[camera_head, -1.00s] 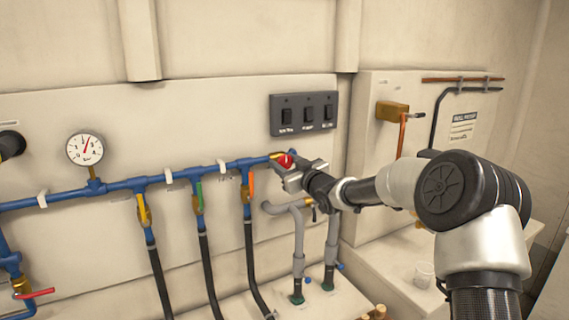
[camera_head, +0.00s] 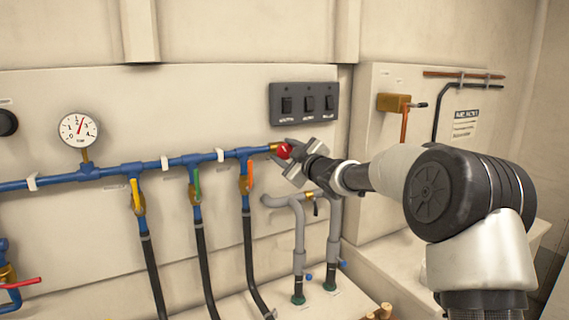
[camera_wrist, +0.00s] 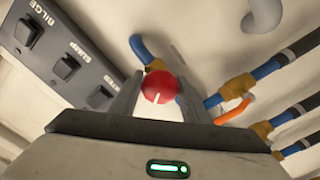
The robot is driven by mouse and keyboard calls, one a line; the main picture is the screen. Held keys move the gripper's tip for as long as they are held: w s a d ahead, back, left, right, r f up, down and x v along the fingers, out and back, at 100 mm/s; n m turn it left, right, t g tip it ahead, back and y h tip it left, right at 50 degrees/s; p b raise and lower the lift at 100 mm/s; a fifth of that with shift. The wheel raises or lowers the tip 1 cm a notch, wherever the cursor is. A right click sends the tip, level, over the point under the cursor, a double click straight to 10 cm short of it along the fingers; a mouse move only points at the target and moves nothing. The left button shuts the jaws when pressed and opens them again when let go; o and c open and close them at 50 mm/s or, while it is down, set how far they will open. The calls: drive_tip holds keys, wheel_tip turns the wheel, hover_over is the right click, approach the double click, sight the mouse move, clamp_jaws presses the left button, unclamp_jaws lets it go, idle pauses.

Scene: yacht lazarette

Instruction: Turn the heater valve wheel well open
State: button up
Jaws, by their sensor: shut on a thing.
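The heater valve wheel is a small round red knob (camera_head: 284,151) on a brass fitting (camera_head: 275,147) at the right end of the blue pipe. In the wrist view the red wheel (camera_wrist: 159,84) sits between my two fingers, with a white line on its face pointing down. My gripper (camera_head: 291,155) is shut on the wheel and looks rolled at a slant in the head view. The two fingers also show in the wrist view (camera_wrist: 160,98), one on each side of the wheel. The wheel's far side is hidden.
A black switch panel (camera_head: 304,109) is just above my gripper. Brass valves with yellow (camera_head: 136,195), green (camera_head: 197,183) and orange (camera_head: 250,175) levers hang left of it. Grey pipes (camera_head: 298,240) stand below. A pressure gauge (camera_head: 79,129) is at left.

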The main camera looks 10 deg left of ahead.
drive_tip(key=n+b, duration=0.3)
drive_tip(key=n, duration=0.2)
drive_tip(key=shift+b, duration=0.35)
idle(0.4)
drive_tip(key=o, duration=1)
drive_tip(key=b+v, duration=0.1)
drive_tip(key=v, duration=1.6)
drive_tip(key=shift+s+d+b, duration=0.15)
drive_tip(key=shift+d+b, duration=0.05)
drive_tip(key=shift+b, duration=0.1)
